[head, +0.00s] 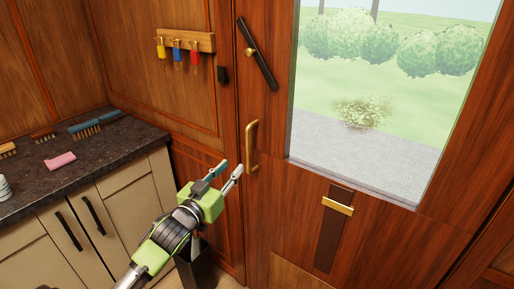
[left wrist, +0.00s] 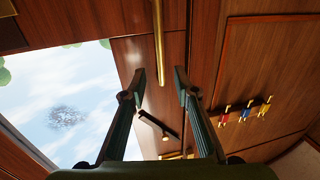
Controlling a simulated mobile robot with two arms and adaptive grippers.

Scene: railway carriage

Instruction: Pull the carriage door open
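The wooden carriage door (head: 400,228) with a large window looks shut. Its upright brass pull handle (head: 251,145) is near the door's left edge. My left gripper (head: 229,170) is open and empty, just left of and slightly below the handle in the head view. In the left wrist view, the handle (left wrist: 159,45) lies ahead of the gap between the open fingertips (left wrist: 160,74); I see no contact. A black bar (head: 257,53) on a brass pivot sits tilted higher on the door, clear of a small black catch (head: 222,74) on the frame. My right gripper is not in view.
A dark counter (head: 100,165) with brushes (head: 87,130) and a pink object (head: 60,160) stands at left over pale cabinets. A wooden rack (head: 186,41) with coloured tags hangs on the wall. A brass piece (head: 338,206) on a dark strip is lower on the door.

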